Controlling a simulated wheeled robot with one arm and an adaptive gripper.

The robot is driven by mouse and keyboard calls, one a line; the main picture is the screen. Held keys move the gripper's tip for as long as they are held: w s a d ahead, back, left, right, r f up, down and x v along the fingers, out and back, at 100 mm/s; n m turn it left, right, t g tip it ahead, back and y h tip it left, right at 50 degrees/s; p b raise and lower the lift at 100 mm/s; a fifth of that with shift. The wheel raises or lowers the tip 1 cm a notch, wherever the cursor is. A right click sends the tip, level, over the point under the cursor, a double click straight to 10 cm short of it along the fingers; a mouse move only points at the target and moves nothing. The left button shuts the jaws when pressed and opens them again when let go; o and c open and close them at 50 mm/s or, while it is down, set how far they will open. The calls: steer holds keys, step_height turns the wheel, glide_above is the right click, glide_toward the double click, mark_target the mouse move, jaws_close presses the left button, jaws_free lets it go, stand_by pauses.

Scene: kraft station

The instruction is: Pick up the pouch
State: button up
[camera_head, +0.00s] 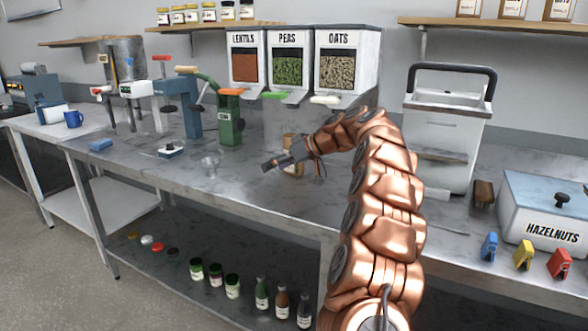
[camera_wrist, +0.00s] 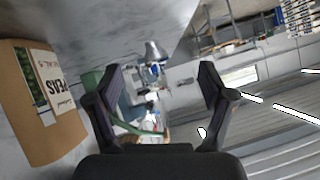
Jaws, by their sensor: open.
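A brown kraft pouch (camera_wrist: 40,105) with a cream label reading PEAS shows large at the left of the wrist view, beside my gripper's left finger and outside the jaws. In the head view the pouch (camera_head: 293,157) stands on the grey worktop, partly hidden behind my gripper and wrist. My gripper (camera_head: 268,165) points left, low over the worktop in front of the pouch. In the wrist view my gripper (camera_wrist: 160,95) has its two dark fingers wide apart with nothing between them.
Dispensers for lentils, peas (camera_head: 289,62) and oats hang behind the pouch. A green press (camera_head: 230,118) and a small metal funnel (camera_head: 210,164) are to the left. The front worktop left of my gripper is mostly clear.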

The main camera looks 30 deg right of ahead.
steer(key=shift+t+h, duration=0.3)
steer(key=shift+t, duration=0.6)
steer(key=d, duration=0.9)
steer(key=shift+s+d+r, duration=0.1)
steer(key=shift+d, duration=0.05)
steer(key=w+d+r+n+t+p, duration=0.1)
steer(key=w+d+t+p, duration=0.15)
steer(key=d, duration=0.35)
steer(key=p, duration=0.2)
glide_above(298, 169)
steer(key=w+d, duration=0.1)
steer(key=w, duration=0.2)
steer(key=shift+s+d+f+n+g, duration=0.15)
steer(key=shift+f+n+g, duration=0.2)
steer(key=shift+f, duration=0.6)
steer(key=shift+y, duration=0.4)
jaws_close()
